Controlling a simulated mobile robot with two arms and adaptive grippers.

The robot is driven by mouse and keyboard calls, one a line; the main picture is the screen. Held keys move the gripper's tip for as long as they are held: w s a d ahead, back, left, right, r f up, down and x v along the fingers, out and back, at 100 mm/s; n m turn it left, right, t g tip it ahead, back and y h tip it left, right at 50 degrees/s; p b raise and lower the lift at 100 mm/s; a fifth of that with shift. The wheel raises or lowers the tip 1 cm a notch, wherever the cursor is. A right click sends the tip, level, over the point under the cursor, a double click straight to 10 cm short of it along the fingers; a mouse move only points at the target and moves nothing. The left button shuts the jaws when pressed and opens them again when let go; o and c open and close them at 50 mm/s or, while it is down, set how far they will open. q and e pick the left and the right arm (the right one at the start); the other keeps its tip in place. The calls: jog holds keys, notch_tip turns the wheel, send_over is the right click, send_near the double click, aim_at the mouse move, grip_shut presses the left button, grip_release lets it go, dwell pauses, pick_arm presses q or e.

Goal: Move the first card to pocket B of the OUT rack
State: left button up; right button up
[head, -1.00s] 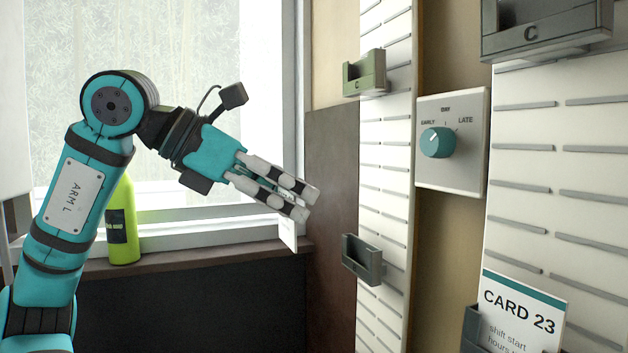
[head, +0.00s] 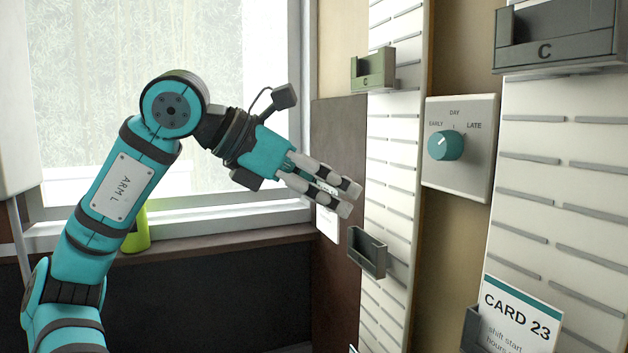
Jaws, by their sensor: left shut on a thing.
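My left gripper (head: 348,198) is shut on a white card (head: 327,224), which hangs below the fingers. The fingers hide part of the card, and its print cannot be read. The gripper is just left of a narrow white rack (head: 393,180), above and a little left of an empty-looking dark pocket (head: 367,252) whose letter is not legible. A green-grey pocket C (head: 373,70) is higher on this rack. A wide rack (head: 560,160) at right has a grey pocket C (head: 545,52) and CARD 23 (head: 518,315) in a lower pocket. No IN or OUT label shows.
A dial panel (head: 458,148) with a teal knob stands between the racks. A lime bottle (head: 137,232) is on the window sill (head: 210,243), partly behind my left arm. A small pale edge (head: 353,349) shows at the bottom.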

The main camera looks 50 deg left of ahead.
aim_at(387, 194)
pick_arm(q)
jog(key=shift+w+d+r+p, duration=0.1)
jog(key=shift+w+d+p, duration=0.2)
jog(key=shift+w+p, duration=0.7)
jog(key=shift+w+d+p, duration=0.35)
jog(key=shift+w+p, duration=0.5)
jog(key=shift+w, duration=0.25)
jog(key=shift+w+d+r+p, duration=0.1)
jog(key=shift+w+d+p, duration=0.2)
jog(key=shift+w+p, duration=0.7)
notch_tip(387, 194, down, 5)
jog(key=b, duration=0.5)
jog(key=shift+f, duration=0.15)
jog(key=shift+f+b, duration=0.2)
jog(key=shift+b, duration=0.15)
